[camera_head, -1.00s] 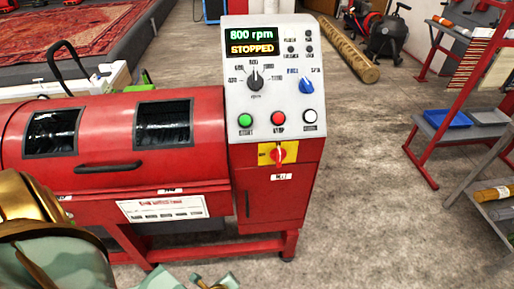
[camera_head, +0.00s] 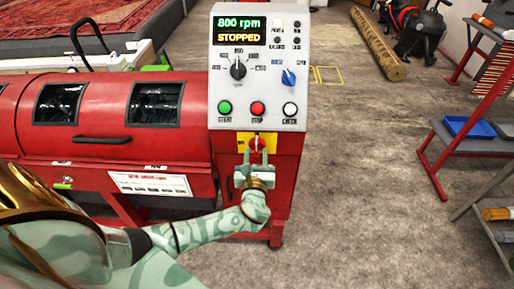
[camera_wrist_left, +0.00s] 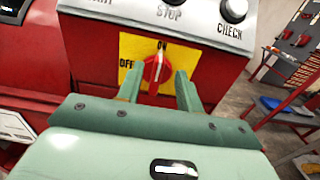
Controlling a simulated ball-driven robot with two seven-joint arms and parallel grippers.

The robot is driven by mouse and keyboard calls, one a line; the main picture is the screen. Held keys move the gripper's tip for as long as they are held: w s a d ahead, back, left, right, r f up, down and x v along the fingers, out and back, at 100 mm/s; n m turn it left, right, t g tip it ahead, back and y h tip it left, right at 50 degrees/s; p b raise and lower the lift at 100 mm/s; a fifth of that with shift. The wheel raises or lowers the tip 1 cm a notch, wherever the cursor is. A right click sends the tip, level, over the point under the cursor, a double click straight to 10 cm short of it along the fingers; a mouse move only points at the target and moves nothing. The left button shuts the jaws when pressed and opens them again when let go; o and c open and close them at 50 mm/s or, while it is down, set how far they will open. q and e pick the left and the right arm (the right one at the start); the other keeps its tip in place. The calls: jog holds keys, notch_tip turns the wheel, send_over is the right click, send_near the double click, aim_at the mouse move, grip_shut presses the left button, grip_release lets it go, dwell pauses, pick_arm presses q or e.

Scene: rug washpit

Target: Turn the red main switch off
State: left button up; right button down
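The red main switch (camera_head: 257,145) is a round red knob on a yellow plate (camera_head: 243,141), below the button panel of the red machine. It also shows in the left wrist view (camera_wrist_left: 157,68), where its handle stands upright, pointing at ON; OFF is printed to its left. My left gripper (camera_head: 256,157) is in front of the switch from below. In the left wrist view its two fingers (camera_wrist_left: 158,86) are apart, one on each side of the knob, with a gap showing; I cannot tell whether they touch it. My right gripper is not in view.
The control panel (camera_head: 258,92) above reads 800 rpm and STOPPED. It carries dials and green, red and white buttons close above the switch. The red drum machine (camera_head: 90,150) extends left. A red rack (camera_head: 450,150) stands at right. The floor (camera_head: 350,170) between is clear.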

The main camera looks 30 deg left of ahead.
aim_at(256, 145)
pick_arm(q)
jog(key=x, duration=0.4)
jog(key=shift+b, duration=0.3)
jog(key=shift+s, duration=0.1)
grip_shut()
